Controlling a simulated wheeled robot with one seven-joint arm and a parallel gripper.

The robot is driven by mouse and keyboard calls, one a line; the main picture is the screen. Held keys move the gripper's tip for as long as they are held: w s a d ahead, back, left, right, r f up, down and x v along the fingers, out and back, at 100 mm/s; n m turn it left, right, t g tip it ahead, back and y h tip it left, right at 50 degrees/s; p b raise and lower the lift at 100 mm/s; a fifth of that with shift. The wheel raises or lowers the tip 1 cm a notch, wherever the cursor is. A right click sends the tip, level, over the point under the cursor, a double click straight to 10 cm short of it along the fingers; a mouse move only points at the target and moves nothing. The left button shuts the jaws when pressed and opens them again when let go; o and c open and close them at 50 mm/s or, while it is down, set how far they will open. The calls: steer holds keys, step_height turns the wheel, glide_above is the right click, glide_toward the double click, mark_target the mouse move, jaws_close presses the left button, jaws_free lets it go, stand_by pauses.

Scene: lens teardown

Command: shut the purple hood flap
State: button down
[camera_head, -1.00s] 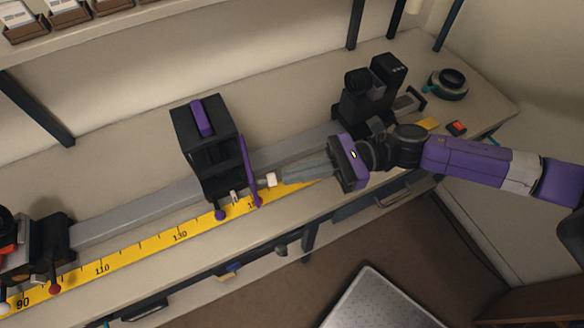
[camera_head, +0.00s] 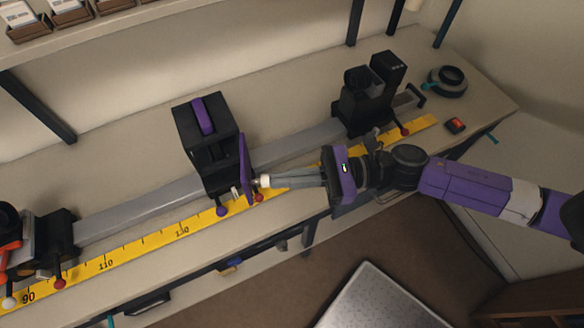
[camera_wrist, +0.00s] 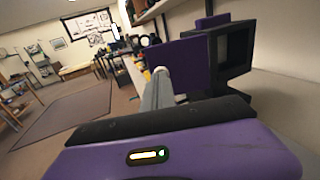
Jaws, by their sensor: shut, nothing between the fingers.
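The purple hood flap (camera_head: 244,165) stands on the right side of the black hood box (camera_head: 190,124), partly open. In the wrist view the flap (camera_wrist: 182,65) is a flat purple panel, with the box opening (camera_wrist: 236,46) showing to its right. My gripper (camera_head: 262,181) is shut and empty, its pale fingertips right beside the flap's outer face. They look touching or nearly so; I cannot tell which. In the wrist view the grey fingers (camera_wrist: 161,88) point at the flap's lower part.
The hood stands on a grey rail (camera_head: 140,208) beside a yellow scale (camera_head: 150,248). A black device (camera_head: 368,100) stands at the rail's right end, and another (camera_head: 45,240) at the left. A black ring (camera_head: 447,80) and a red-black block (camera_head: 455,125) lie at the right.

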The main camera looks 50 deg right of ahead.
mark_target(249, 191)
steer(key=a+m+t+h, duration=0.1)
steer(key=h, duration=0.1)
steer(key=w+a+m+t+h, duration=0.1)
steer(key=a+m+t+h, duration=0.2)
steer(key=a+m+h, duration=0.1)
steer(key=h, duration=0.1)
steer(key=shift+w+a+t+b, duration=0.25)
steer(key=shift+w+t+b, duration=0.05)
steer(key=shift+w+t, duration=0.1)
steer(key=w+a+m+h, duration=0.5)
steer(key=w+m+h, duration=0.1)
steer(key=h, duration=0.3)
steer(key=shift+w+a+t, duration=0.2)
steer(key=shift+w+t, duration=0.2)
steer(key=shift+w, duration=0.1)
steer(key=shift+r, duration=0.1)
